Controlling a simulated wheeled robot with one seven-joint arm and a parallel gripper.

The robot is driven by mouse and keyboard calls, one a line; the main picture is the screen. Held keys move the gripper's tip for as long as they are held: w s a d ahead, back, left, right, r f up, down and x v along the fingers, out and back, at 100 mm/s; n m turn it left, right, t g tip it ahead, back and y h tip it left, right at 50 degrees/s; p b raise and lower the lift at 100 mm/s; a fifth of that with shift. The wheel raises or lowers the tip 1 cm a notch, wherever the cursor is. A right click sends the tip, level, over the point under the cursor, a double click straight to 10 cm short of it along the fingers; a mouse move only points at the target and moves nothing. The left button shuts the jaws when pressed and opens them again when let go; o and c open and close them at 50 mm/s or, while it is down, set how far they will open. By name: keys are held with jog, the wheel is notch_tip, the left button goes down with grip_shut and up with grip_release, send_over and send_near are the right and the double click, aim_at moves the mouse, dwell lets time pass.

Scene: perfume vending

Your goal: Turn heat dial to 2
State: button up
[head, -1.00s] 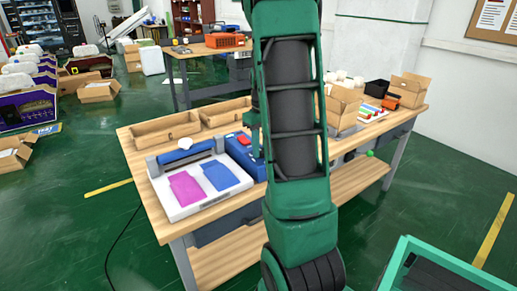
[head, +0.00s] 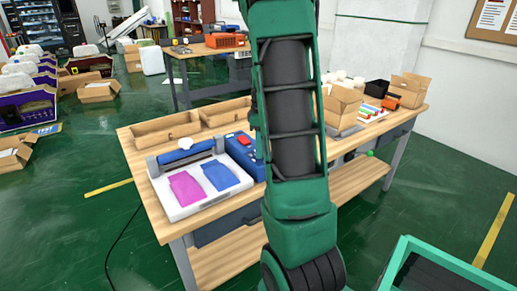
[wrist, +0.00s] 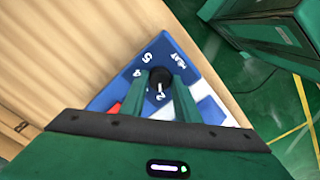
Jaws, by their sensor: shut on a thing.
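The heat dial (wrist: 160,77) is a black round knob on a blue panel (wrist: 166,47) marked HEAT, seen in the wrist view. The digits 5 and 4 show to its left. A white mark shows just below the knob, between the fingers; I cannot tell for certain which number the dial points to. My gripper (wrist: 160,83) is shut on the dial, with one green finger on each side. In the head view the blue control box (head: 236,146) sits at the right of the press on the wooden table; my arm hides the dial and gripper there.
The press has a white bed (head: 204,202) with pink and blue shirt shapes and a blue roller (head: 187,154). Open cardboard trays (head: 166,130) stand behind it. A cardboard box (head: 343,104) stands to the right on the table. A green-framed bin (head: 437,262) is at lower right.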

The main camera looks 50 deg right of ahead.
jog(key=shift+w, duration=0.15)
jog(key=o, duration=1)
jog(key=shift+o, duration=0.2)
notch_tip(320, 180, up, 11)
jog(key=shift+f, duration=0.15)
jog(key=s+a+f+m, duration=0.2)
jog(key=s+a+m, duration=0.3)
jog(key=s+a, duration=0.5)
jog(key=s+a+f+m, duration=0.2)
jog(key=s+a+m, duration=0.4)
jog(key=s+a, duration=0.5)
jog(key=shift+f+m, duration=0.3)
